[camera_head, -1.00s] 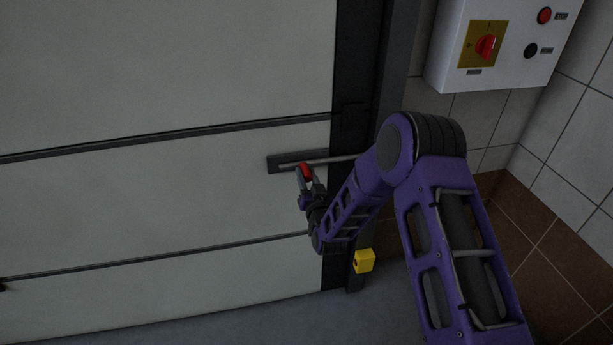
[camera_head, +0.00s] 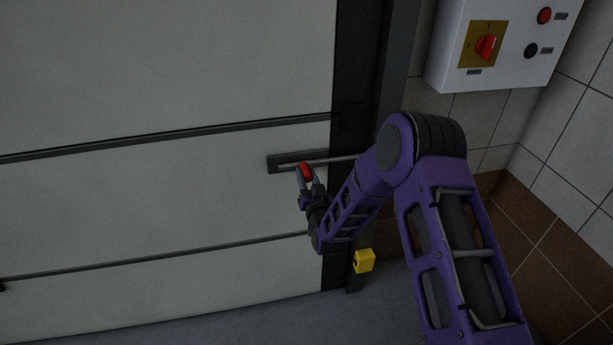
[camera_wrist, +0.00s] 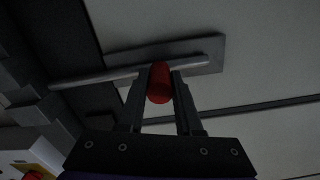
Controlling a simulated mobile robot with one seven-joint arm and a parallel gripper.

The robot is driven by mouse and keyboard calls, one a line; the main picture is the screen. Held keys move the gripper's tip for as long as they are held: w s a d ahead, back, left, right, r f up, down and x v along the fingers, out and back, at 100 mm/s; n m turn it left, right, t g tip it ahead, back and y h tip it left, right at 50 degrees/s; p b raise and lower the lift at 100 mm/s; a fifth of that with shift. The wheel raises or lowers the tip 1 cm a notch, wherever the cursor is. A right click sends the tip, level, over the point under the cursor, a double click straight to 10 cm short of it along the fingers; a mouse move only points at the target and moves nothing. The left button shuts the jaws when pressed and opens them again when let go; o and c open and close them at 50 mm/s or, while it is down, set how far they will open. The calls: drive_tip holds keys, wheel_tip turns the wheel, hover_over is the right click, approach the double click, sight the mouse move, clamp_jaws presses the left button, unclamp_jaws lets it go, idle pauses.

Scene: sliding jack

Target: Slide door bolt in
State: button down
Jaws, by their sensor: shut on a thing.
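The door bolt (camera_head: 322,162) is a grey metal rod lying across a dark plate (camera_head: 277,163) on the pale door (camera_head: 180,190). It also shows in the wrist view as a rod (camera_wrist: 100,77) running left across the door's edge area. Its red handle (camera_wrist: 159,84) sits between my gripper's fingers. My gripper (camera_head: 306,178) is shut on the red handle, just below the rod. In the wrist view my gripper (camera_wrist: 160,90) has one finger on each side of the handle. In the head view my arm hides the rod's right end.
A white control box (camera_head: 500,45) with a red switch and buttons hangs on the tiled wall at upper right. A yellow block (camera_head: 364,261) is low by the dark door frame (camera_head: 352,200). The door surface left of my gripper is clear.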

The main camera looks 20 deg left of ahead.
idle(0.4)
drive_tip(key=shift+w+d, duration=0.45)
drive_tip(key=shift+d, duration=0.35)
drive_tip(key=shift+w+d, duration=0.5)
drive_tip(key=shift+d, duration=0.3)
drive_tip(key=shift+w+d, duration=0.45)
drive_tip(key=shift+d, duration=0.35)
drive_tip(key=c, duration=0.6)
unclamp_jaws()
drive_tip(key=shift+w+d, duration=0.1)
drive_tip(key=v, duration=1.7)
drive_tip(key=shift+s+p, duration=0.3)
